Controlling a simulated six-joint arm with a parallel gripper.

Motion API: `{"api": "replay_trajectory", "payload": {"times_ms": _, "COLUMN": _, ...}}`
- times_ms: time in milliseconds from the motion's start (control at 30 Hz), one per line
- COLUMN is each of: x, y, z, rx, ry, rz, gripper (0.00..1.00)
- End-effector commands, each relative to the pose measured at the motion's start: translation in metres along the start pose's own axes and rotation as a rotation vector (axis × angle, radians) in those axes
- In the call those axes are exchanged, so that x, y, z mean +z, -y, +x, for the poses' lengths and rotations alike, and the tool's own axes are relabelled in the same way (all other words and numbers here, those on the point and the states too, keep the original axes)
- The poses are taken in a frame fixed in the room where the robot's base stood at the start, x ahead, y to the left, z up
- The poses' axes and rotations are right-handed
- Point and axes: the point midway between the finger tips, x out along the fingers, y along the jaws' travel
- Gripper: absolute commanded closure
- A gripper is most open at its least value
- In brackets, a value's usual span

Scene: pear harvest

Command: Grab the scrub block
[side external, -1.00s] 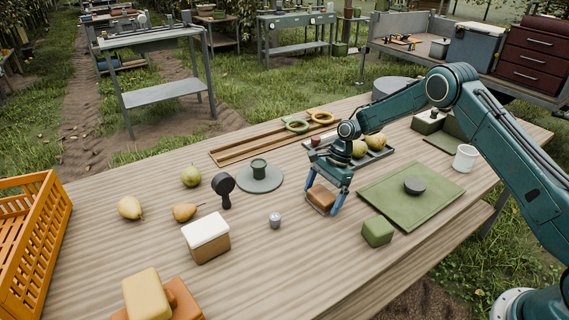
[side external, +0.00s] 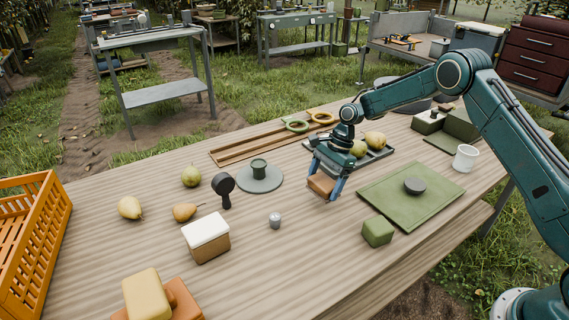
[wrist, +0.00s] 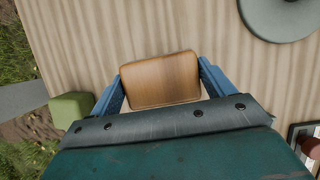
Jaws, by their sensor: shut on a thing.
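The scrub block, a tan-brown block with rounded corners (side external: 320,186), is between the two blue fingers of my gripper (side external: 323,184). My gripper is shut on it, one finger at each side, and points down. The block appears to be held a little above the wooden table, just left of the green mat. In the wrist view the block (wrist: 160,79) sits between the fingers (wrist: 161,88), with its broad brown face showing.
A green cube (side external: 377,231) and a green mat (side external: 420,200) with a dark puck lie to the right. A tray of pears (side external: 378,155) is behind my gripper. A small grey weight (side external: 275,220) and a white-topped brown block (side external: 206,237) stand to the left.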

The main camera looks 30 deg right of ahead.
Motion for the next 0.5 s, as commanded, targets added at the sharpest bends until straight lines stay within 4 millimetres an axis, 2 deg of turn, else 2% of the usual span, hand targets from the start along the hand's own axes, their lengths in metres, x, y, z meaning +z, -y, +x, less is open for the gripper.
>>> {"api": "replay_trajectory", "payload": {"times_ms": 33, "x": 0.004, "y": 0.001, "z": -0.011, "rx": -0.004, "ry": -0.001, "rz": -0.003, "gripper": 0.43}}
{"api": "replay_trajectory", "payload": {"times_ms": 500, "x": 0.043, "y": 0.001, "z": -0.104, "rx": -0.005, "ry": 0.001, "rz": -0.002, "gripper": 0.43}}
